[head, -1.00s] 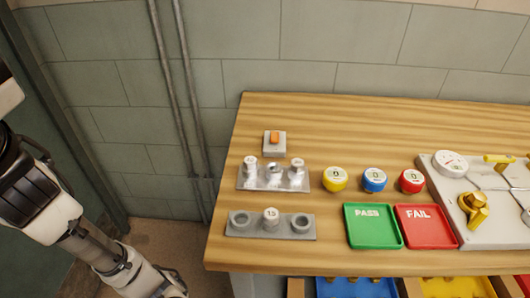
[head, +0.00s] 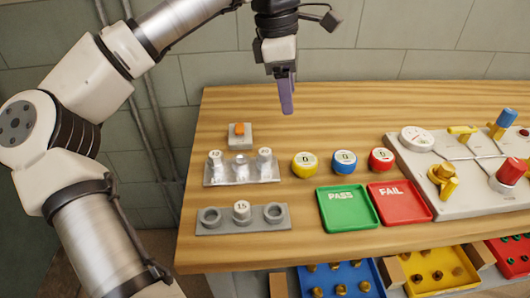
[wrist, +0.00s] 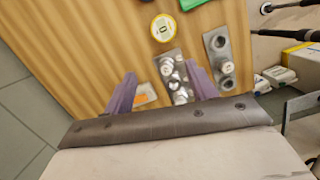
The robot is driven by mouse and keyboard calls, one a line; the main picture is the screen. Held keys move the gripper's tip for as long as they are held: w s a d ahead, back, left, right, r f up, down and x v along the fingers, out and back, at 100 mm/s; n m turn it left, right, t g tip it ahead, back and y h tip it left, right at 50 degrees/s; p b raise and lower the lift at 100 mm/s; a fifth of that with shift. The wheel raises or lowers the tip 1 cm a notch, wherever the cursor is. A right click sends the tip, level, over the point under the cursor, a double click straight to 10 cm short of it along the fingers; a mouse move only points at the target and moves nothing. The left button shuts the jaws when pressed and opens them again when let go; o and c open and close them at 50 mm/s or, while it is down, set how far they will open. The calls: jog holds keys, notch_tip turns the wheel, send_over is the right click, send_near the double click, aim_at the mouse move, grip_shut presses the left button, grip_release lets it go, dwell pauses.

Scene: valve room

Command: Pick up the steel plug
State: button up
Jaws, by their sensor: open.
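Several silvery plug-like pieces stand in two grey racks on the wooden bench. The back rack (head: 226,181) holds a numbered piece at left (head: 215,158), a shiny piece in the middle (head: 239,160) and another at right (head: 264,160). The front rack (head: 262,226) holds a piece marked 15 (head: 241,210) between two empty sockets. I cannot tell which piece is the steel plug. My gripper (head: 287,106), with purple fingers, is open and empty, above and behind the racks. In the wrist view its fingers (wrist: 161,72) are spread, with the back rack seen beyond them.
A small block with an orange top (head: 239,134) sits behind the back rack. Yellow (head: 305,165), blue (head: 344,162) and red (head: 381,160) round pieces stand to the right. Green PASS (head: 347,209) and red FAIL (head: 400,202) trays lie in front of them. A valve panel (head: 456,205) is farther right.

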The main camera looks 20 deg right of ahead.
jog(key=shift+t+y, duration=0.3)
jog(key=shift+y, duration=0.6)
jog(key=a+f, duration=0.1)
jog(key=f, duration=0.2)
jog(key=w+f, duration=0.1)
jog(key=f, duration=0.1)
jog(key=w+a+f, duration=0.1)
jog(key=f, duration=0.2)
jog(key=shift+a+f, duration=0.3)
jog(key=shift+f, duration=0.05)
jog(key=shift+a+f+p, duration=0.25)
jog(key=shift+f+p, duration=0.1)
jog(key=shift+f, duration=1.1)
jog(key=shift+a+f+p, duration=0.2)
jog(key=shift+f+p, duration=0.1)
jog(key=shift+f, duration=1.15)
grip_shut()
jog(key=shift+r, duration=0.15)
notch_tip(320, 180, up, 19)
jog(key=b, duration=0.7)
send_over(265, 151)
jog(key=shift+f, duration=6.8)
